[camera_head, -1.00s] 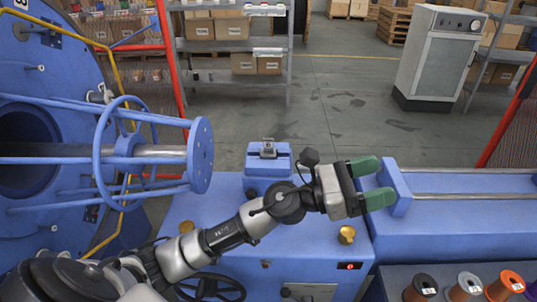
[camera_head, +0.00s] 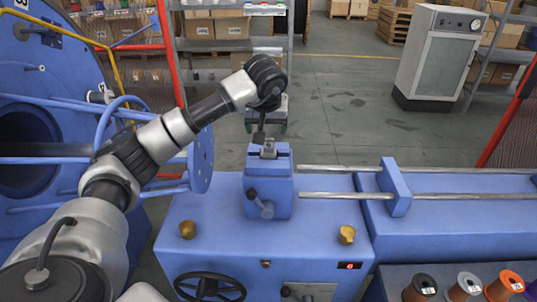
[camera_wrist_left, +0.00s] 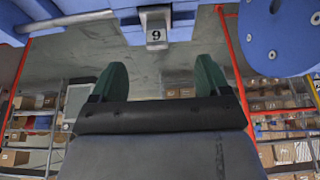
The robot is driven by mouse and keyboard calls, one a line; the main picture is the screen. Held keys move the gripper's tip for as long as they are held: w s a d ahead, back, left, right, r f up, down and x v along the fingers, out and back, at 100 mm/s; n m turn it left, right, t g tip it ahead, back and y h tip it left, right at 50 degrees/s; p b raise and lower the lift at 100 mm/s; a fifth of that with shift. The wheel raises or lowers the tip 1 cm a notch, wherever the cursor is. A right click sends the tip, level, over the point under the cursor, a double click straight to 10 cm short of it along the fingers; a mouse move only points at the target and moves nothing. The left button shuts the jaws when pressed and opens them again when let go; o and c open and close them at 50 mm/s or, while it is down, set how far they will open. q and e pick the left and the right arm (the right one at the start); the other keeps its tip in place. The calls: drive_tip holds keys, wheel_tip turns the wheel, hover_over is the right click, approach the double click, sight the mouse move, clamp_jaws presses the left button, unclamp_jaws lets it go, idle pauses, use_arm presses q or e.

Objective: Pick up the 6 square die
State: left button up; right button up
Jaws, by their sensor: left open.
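The square die (camera_head: 268,148) is a small grey block seated in the top of a blue holder (camera_head: 268,188) on the machine. In the left wrist view the die (camera_wrist_left: 156,33) shows a dark mark that reads like a 9 from that side. My left gripper (camera_head: 266,127) is beyond the holder, partly hidden by its own wrist. In the wrist view its two green fingers (camera_wrist_left: 160,78) are spread apart with nothing between them. The die lies ahead of the fingertips, roughly in line with the gap and apart from them. My right gripper is not in view.
Two metal rods (camera_head: 330,195) run right from near the holder to a blue upright plate (camera_head: 396,188). Brass knobs (camera_head: 346,235) and a black handwheel (camera_head: 210,288) are at the front. A blue flanged wheel (camera_head: 201,160) is left of the holder. Open floor lies behind.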

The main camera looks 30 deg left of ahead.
sight(268, 139)
use_arm(q)
drive_tip(key=x, duration=0.3)
drive_tip(key=shift+w+f, duration=0.15)
drive_tip(key=shift+f, duration=0.2)
drive_tip(key=shift+w+a+f+p, duration=0.15)
drive_tip(key=shift+w+f+p, duration=0.1)
drive_tip(key=shift+f+p, duration=0.3)
drive_tip(key=p+x, duration=0.1)
drive_tip(key=x, duration=0.2)
drive_tip(key=shift+w+f, duration=0.2)
drive_tip(key=shift+w, duration=0.05)
drive_tip(key=shift+w+a+f, duration=0.1)
drive_tip(key=shift+w+f, duration=0.05)
drive_tip(key=shift+f, duration=0.25)
drive_tip(key=shift+c, duration=0.2)
drive_tip(key=c, duration=1.2)
drive_tip(key=shift+r, duration=0.1)
drive_tip(key=shift+c, duration=0.8)
